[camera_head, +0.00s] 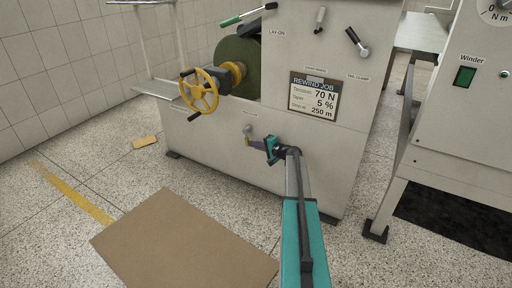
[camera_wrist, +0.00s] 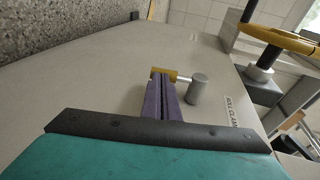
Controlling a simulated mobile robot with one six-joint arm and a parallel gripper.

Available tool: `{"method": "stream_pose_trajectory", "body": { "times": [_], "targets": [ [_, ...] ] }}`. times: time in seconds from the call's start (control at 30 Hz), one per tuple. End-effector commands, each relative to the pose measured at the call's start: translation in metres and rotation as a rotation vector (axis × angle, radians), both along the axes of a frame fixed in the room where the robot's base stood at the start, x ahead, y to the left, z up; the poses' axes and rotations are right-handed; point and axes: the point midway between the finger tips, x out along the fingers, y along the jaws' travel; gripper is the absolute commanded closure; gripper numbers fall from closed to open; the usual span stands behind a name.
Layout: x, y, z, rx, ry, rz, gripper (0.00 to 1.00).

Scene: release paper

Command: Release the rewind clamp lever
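The roll clamp lever is on the front panel of the machine, below the yellow handwheel. Its grey boss (camera_head: 248,129) is uppermost, and its mustard grip (camera_head: 248,142) hangs below. In the wrist view a short silver rod joins the grey boss (camera_wrist: 197,89) to the mustard grip (camera_wrist: 162,73). My gripper (camera_head: 252,143) reaches the grip from the right. Its two purple fingers (camera_wrist: 162,88) are close together with a narrow gap, and their tips are at the grip. I cannot tell whether the grip is pinched between them or only touched.
A "ROLL CLAMP" label (camera_wrist: 232,112) sits beside the boss. The yellow handwheel (camera_head: 199,91) projects above left. More levers, including a black-handled one (camera_head: 356,42), are higher on the panel. A brown mat (camera_head: 180,240) lies on the floor. The winder cabinet (camera_head: 455,130) stands right.

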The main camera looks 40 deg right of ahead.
Motion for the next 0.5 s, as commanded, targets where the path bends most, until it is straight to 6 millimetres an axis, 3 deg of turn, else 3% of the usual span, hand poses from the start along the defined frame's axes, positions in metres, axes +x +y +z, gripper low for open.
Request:
{"method": "stream_pose_trajectory", "body": {
  "times": [0.5],
  "targets": [
    [0.032,0.017,-0.02,-0.001,0.003,0.008,1.0]
  ]
}}
